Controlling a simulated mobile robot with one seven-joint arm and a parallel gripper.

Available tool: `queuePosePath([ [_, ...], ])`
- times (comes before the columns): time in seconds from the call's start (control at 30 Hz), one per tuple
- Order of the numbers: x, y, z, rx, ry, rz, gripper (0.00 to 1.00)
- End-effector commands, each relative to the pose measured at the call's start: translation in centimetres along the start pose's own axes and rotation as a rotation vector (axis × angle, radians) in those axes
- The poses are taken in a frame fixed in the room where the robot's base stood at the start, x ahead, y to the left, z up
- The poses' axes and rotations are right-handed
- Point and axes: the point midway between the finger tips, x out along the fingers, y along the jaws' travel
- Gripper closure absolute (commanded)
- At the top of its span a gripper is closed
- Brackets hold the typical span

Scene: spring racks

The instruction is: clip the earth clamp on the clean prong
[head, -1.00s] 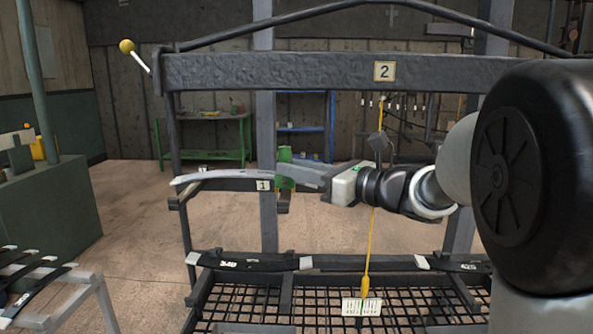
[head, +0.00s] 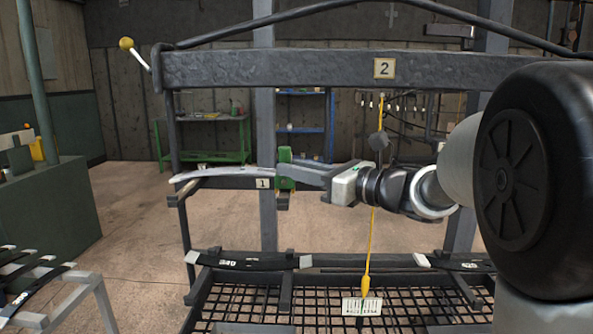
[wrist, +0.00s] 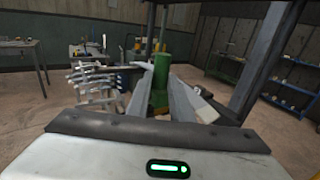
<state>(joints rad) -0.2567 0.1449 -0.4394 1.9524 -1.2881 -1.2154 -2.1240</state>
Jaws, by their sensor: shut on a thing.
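My gripper (head: 290,170) reaches in from the right, shut on the green earth clamp (head: 285,167). In the wrist view the clamp (wrist: 160,78) stands upright between the two grey fingers (wrist: 158,100). In the head view the clamp is at the right end of a pale, curved bare strip (head: 222,172) on the rack arm marked 1, which may be the clean prong. I cannot tell whether clamp and strip touch. The clamp's jaws cannot be made out. In the wrist view a pale bar end shows just behind the clamp's left side.
A dark beam (head: 320,70) marked 2 crosses above my gripper. Dark springs (head: 240,262) lie below over a mesh. A grey post (head: 265,120) stands behind the clamp.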

Motion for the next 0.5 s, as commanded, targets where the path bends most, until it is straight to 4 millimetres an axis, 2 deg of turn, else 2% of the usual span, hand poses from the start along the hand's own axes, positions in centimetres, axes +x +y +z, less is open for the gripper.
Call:
queuePosePath([
  [0.5, -0.02, -0.01, -0.67, -0.001, -0.002, 0.000, 1.00],
])
